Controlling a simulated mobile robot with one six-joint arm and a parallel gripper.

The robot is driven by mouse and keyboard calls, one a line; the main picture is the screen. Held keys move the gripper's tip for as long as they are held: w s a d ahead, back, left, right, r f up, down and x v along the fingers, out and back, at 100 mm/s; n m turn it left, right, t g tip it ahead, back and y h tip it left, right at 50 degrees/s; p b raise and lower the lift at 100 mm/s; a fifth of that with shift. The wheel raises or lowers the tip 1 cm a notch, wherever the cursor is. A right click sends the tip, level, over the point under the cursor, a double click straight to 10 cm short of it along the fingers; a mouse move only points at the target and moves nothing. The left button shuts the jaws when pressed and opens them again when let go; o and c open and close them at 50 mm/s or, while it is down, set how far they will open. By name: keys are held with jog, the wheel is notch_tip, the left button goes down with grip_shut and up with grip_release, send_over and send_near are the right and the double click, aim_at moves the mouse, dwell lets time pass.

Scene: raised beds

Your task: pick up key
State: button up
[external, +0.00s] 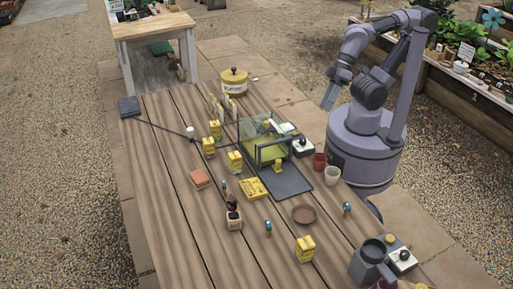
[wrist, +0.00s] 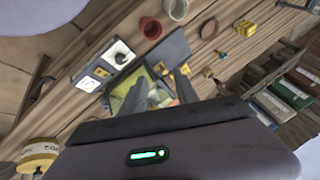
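I cannot make out a key for certain in either view; it may be too small or hidden. A glass-sided box with a green floor (external: 262,150) stands mid-table, with a small yellow-orange item (external: 278,165) at its front. In the wrist view the box (wrist: 117,102) lies just beyond my fingers, and a yellow item (wrist: 185,69) shows beside it. My gripper (external: 326,104) hangs in the air near my base, right of the table's goods and apart from everything. In the wrist view my gripper (wrist: 164,92) has its two fingers spread with nothing between them.
A dark tray (external: 290,184) lies before the box. Bare planks show at the front left.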

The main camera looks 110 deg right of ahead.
jog(key=shift+o, duration=0.3)
jog(key=m+g+y+p, duration=0.7)
jog(key=m+y+p, duration=0.1)
jog(key=y+p, duration=0.2)
send_near(346, 202)
jog(key=s+d+r, duration=0.4)
jog(key=s+r, duration=0.4)
jog(key=r, duration=0.1)
jog(key=w+f+m+t+y+p, duration=0.1)
jog(key=w+f+m+t+p, duration=0.25)
jog(key=f+m, duration=0.5)
jog(key=shift+n+t, duration=0.25)
jog(key=b+x, duration=0.1)
jog(key=x, duration=0.3)
jog(key=b+x, duration=0.1)
jog(key=x, duration=0.3)
jog(key=b+x, duration=0.1)
jog(key=x, duration=0.4)
jog(key=shift+w+d+f, duration=0.1)
jog(key=shift+w+f, duration=0.15)
jog(key=shift+f, duration=0.2)
jog(key=b+x, duration=0.2)
jog(key=x, duration=0.3)
jog(key=shift+w+a+f, duration=0.15)
jog(key=shift+a, duration=0.05)
grip_shut()
